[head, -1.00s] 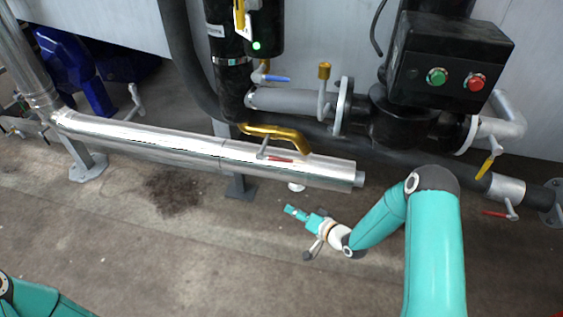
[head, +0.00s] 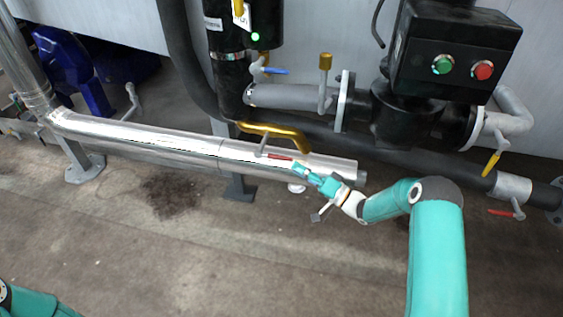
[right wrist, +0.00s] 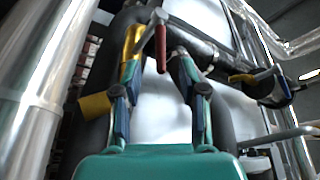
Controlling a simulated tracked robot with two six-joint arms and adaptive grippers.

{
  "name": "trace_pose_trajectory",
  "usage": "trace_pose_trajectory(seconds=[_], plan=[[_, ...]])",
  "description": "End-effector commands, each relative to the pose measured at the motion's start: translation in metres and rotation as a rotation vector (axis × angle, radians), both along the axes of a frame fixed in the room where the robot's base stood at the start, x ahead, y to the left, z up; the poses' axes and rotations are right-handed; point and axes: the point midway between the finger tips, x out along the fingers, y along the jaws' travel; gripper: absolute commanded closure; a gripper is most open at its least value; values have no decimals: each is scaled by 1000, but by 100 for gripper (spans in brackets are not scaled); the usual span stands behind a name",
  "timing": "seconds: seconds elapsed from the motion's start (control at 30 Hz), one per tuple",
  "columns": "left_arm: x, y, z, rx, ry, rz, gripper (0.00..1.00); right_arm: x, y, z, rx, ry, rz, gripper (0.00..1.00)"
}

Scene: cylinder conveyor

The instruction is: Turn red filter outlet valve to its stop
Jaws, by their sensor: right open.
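A red valve handle (head: 280,157) sits beside the yellow pipe bend, over the shiny silver pipe. My right gripper (head: 298,168) is close to the handle's right end in the head view. In the right wrist view the right gripper (right wrist: 157,68) is open, with one finger on each side. The red handle (right wrist: 161,50) shows in the gap between its fingertips, and I see no finger pressed on it. Whether the handle is within the fingers' reach in depth is hard to tell. My left gripper is out of view.
The silver pipe (head: 180,144) runs just below the handle; the yellow bend (head: 272,130) is just above it. Another red handle (head: 501,212) and a yellow one (head: 491,163) are at the right. A blue handle (head: 274,71) is higher up. The floor in front is clear.

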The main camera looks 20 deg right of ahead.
Motion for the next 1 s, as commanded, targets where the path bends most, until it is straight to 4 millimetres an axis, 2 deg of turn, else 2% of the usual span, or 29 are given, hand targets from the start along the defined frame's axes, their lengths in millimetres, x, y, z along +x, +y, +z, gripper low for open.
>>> trace_pose_trajectory(seconds=[0.1, 0.33, 0.5, 0.77, 0.8, 0.87, 1.0], plan=[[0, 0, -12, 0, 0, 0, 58, 20, 17, 3, -2, -4, 3, 58], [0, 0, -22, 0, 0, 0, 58, 47, 36, 11, 0, -1, 0, 58], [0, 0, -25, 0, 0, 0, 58, 55, 42, 15, -2, -1, -2, 58], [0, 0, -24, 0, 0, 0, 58, 56, 42, 16, 0, 0, -2, 58], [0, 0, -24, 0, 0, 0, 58, 56, 42, 16, 0, 0, -2, 59], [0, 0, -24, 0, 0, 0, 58, 56, 42, 16, 0, 0, -2, 69], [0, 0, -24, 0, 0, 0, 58, 56, 42, 16, -1, 0, -3, 93]])
